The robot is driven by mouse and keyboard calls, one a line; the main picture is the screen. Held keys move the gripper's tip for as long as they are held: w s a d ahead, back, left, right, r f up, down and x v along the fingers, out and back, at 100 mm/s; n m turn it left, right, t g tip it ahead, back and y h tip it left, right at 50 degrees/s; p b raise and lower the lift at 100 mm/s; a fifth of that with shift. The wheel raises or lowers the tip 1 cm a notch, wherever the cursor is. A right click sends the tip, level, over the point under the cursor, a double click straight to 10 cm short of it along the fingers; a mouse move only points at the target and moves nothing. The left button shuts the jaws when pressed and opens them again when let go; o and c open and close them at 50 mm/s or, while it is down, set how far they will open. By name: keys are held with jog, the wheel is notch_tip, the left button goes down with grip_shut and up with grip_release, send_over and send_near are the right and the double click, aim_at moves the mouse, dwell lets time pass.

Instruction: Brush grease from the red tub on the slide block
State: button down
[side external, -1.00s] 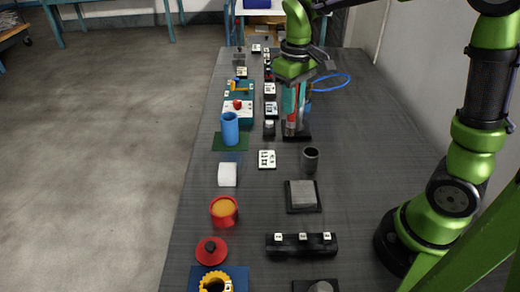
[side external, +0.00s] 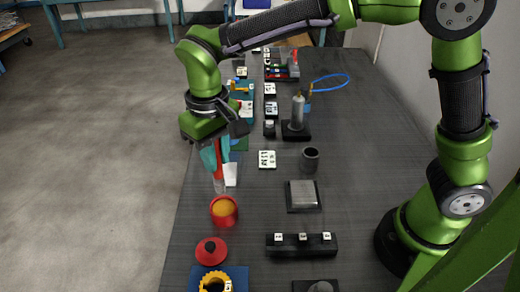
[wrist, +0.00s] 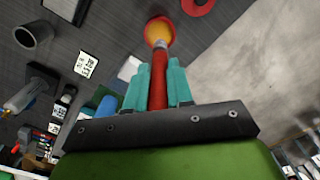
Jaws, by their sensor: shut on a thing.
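The red tub (side external: 224,218) stands open on the table, with yellow-orange grease (side external: 224,207) inside. It also shows at the top of the wrist view (wrist: 158,22). My gripper (side external: 216,158), with teal fingers, is shut on a brush with a red handle (wrist: 158,88), pointing down. The pale brush tip (side external: 219,184) is just above the tub's far rim in the side view and overlaps the tub in the wrist view; I cannot tell if it touches. A grey block on a black base (side external: 302,194), apparently the slide block, lies right of the tub.
A red lid (side external: 211,251) lies in front of the tub. A dark cup (side external: 310,158), a white label card (side external: 267,159) and a black bar with white tags (side external: 301,244) stand to the right. A stand with a silver cylinder (side external: 297,112) is farther back. Bare table lies between these.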

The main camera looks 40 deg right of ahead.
aim_at(219, 180)
jog(key=shift+f+m, duration=0.1)
jog(key=shift+m, duration=0.2)
jog(key=shift+f, duration=2.85)
jog(key=shift+f, duration=0.6)
jog(key=shift+r, duration=3.6)
